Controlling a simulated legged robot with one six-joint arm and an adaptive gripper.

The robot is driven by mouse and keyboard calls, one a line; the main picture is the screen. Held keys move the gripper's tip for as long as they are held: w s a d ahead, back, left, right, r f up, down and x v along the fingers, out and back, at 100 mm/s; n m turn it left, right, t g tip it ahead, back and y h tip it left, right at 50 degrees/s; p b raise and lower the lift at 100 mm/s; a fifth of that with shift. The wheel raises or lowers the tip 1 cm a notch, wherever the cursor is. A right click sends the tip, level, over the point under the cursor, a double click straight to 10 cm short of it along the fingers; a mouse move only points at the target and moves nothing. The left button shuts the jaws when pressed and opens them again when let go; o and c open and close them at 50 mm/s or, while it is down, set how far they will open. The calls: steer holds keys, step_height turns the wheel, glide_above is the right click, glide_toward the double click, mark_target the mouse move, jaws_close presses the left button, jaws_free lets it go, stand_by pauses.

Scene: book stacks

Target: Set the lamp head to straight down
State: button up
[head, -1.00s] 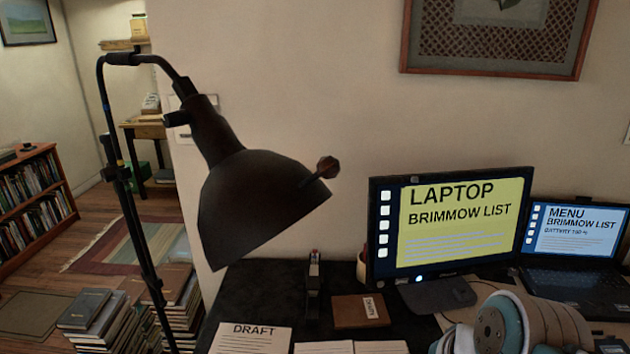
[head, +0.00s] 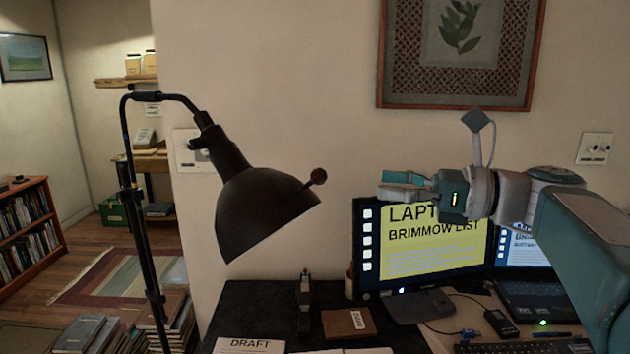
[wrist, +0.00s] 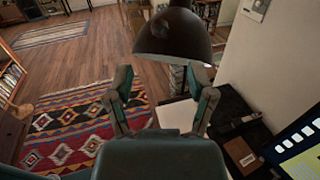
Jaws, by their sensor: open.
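The black lamp head (head: 262,210) hangs from a curved arm on a dark stand (head: 140,230) at the left of the desk. It is tilted, its opening facing down and to the right in the head view. A short handle with a round knob (head: 318,177) sticks out from its right rim. My gripper (head: 384,184) is open and empty, to the right of the knob and apart from it, in front of the monitor.
The dark desk (head: 260,300) holds a monitor (head: 440,245), a laptop (head: 535,290), a brown book (head: 348,322) and a "DRAFT" paper (head: 245,345). Book stacks (head: 85,332) stand on the floor at left. A framed picture (head: 460,55) hangs behind. Air between gripper and knob looks clear.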

mark_target(319, 185)
steer(key=x, duration=1)
steer(key=shift+w, duration=0.1)
jaws_close()
